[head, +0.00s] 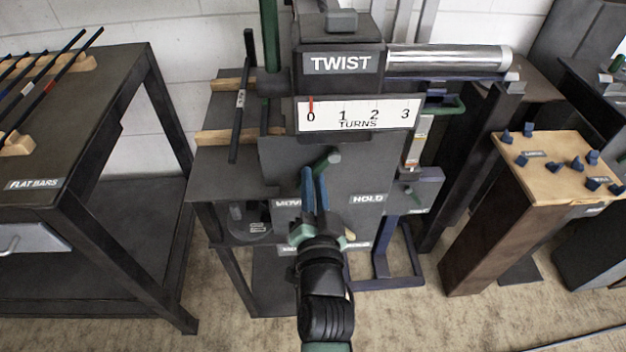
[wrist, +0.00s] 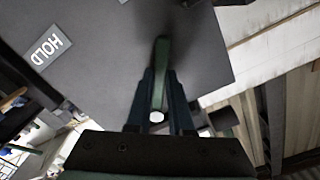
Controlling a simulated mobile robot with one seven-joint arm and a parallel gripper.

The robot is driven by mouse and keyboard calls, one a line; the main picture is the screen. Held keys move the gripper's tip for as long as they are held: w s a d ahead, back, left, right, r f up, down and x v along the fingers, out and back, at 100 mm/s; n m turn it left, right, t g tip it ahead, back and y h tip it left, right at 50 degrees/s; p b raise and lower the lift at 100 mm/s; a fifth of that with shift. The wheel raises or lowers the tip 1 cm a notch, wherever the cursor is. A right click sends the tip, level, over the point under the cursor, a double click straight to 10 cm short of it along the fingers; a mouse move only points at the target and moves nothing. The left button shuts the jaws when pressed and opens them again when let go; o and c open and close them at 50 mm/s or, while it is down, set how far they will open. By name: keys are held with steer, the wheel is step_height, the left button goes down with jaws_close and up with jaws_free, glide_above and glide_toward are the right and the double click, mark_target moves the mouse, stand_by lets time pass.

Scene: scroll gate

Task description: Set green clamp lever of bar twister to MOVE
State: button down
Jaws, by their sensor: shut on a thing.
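The bar twister (head: 280,165) is a dark machine with a TWIST sign. Its front panel has a MOVE label (head: 287,203) at left, partly covered by my gripper, and a HOLD label (head: 368,198) at right. The green clamp lever (head: 327,159) shows above my fingertips, between the two labels and nearer MOVE. My gripper (head: 315,178) has its blue fingers shut on the lever. In the wrist view the green lever (wrist: 162,68) lies between the two fingers (wrist: 162,90), and the HOLD label (wrist: 50,46) is at upper left. My gripper hides the lever's lower part.
A scale (head: 357,114) reads 0 to 3 turns, its red mark at 0. A flat-bar table (head: 100,130) stands at left. A wooden-topped stand (head: 530,150) with several blue pieces stands at right. Floor shows in front.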

stand_by(0.3)
steer(key=c, duration=0.8)
jaws_free()
steer(key=s, duration=1.3)
